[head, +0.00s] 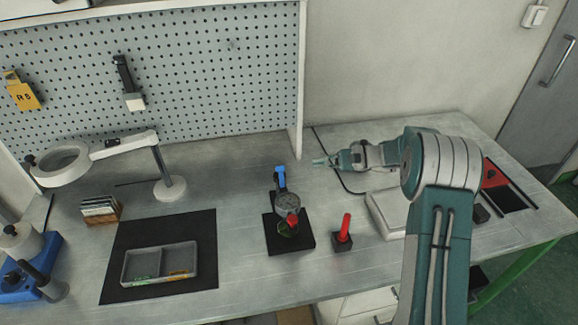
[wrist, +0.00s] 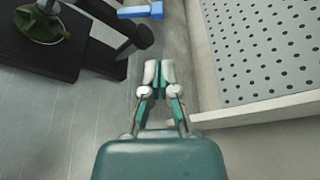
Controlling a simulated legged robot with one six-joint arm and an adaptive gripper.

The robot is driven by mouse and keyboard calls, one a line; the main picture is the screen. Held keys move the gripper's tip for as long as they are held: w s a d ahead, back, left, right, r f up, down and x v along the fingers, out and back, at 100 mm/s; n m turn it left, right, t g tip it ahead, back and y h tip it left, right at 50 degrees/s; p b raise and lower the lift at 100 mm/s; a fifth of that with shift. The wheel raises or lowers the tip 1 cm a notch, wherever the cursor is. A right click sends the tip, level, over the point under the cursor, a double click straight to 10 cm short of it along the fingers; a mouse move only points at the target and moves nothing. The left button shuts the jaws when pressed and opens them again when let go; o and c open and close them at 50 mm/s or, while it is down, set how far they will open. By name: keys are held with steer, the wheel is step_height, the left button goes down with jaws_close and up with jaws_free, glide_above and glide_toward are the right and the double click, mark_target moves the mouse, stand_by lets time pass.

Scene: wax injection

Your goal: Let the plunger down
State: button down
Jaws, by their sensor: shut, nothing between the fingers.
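A dial gauge (head: 287,203) stands on a black base (head: 306,241) in the middle of the table. A blue lever (head: 280,177) rises at its back; it also shows at the top of the wrist view (wrist: 140,12). A green piece (head: 287,231) is under the gauge on the base and shows top left in the wrist view (wrist: 42,25). The plunger itself is too small to make out, so I cannot tell its height. My gripper (head: 320,162) is shut and empty, behind and right of the gauge, apart from the lever. Its fingertips (wrist: 159,72) meet in the wrist view.
A red-handled tool (head: 345,228) stands in a dark block right of the gauge. A grey two-part tray (head: 160,263) lies on a black mat at left. A magnifier lamp (head: 168,188) stands behind the mat. The pegboard (head: 200,70) borders the back; its edge is close to my gripper.

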mark_target(284, 167)
steer(key=x, duration=1)
